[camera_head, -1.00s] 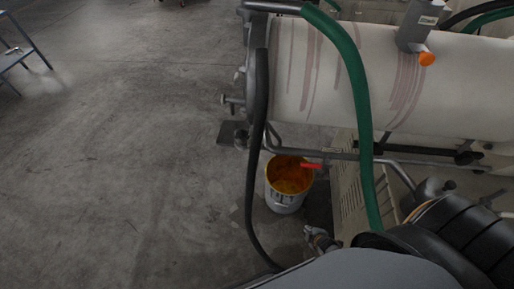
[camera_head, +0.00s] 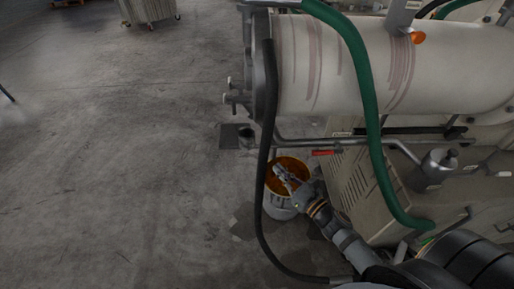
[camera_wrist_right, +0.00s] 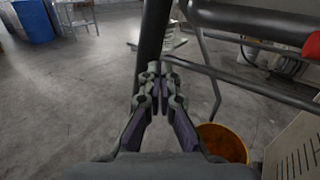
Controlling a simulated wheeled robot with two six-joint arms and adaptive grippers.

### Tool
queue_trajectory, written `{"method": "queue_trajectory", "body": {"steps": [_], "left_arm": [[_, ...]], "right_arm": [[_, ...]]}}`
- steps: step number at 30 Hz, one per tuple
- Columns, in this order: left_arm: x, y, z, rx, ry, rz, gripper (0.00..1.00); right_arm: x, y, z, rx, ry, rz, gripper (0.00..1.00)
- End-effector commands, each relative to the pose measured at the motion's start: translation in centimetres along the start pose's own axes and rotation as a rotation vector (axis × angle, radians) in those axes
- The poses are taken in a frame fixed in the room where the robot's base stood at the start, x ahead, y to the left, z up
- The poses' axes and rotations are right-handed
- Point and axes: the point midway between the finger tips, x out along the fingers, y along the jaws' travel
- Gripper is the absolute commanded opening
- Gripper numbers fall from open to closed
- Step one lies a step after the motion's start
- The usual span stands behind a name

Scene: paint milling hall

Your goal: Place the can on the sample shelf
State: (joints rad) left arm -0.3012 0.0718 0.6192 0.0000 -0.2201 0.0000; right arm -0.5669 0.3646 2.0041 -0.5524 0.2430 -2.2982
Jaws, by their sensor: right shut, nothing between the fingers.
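The can (camera_head: 279,206) is a grey-white bucket with orange-yellow contents, upright on the floor beside the mill's cream housing. It also shows at the lower right of the right wrist view (camera_wrist_right: 224,143). My right gripper (camera_head: 281,172) appears over the can's opening in the head view. In the right wrist view my right gripper (camera_wrist_right: 153,72) is shut and empty, pointing past the can toward a black hose. My left gripper is not in view. I cannot make out the sample shelf.
A large pale drum (camera_head: 350,70) lies above the can. A black hose (camera_head: 264,150) hangs just left of it and a green hose (camera_head: 376,150) to the right. A red-handled pipe (camera_head: 322,152) runs close by. The floor (camera_head: 120,170) at left is open.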

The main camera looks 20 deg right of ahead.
Motion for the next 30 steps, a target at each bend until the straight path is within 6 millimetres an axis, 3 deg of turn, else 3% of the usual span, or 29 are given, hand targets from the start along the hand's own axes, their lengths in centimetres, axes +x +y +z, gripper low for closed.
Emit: {"method": "queue_trajectory", "body": {"steps": [6,16,22,30], "left_arm": [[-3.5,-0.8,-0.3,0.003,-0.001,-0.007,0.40],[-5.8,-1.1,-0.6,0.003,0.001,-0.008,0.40],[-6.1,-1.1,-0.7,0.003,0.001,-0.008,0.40],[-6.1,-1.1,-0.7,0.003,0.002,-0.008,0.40]], "right_arm": [[4.1,0.0,1.1,0.009,-0.001,-0.004,0.00],[10.5,0.0,0.3,0.008,0.001,-0.001,0.00],[12.3,0.0,0.0,0.006,0.002,0.000,0.00],[12.5,0.0,-0.1,0.004,0.003,0.000,0.00]]}}
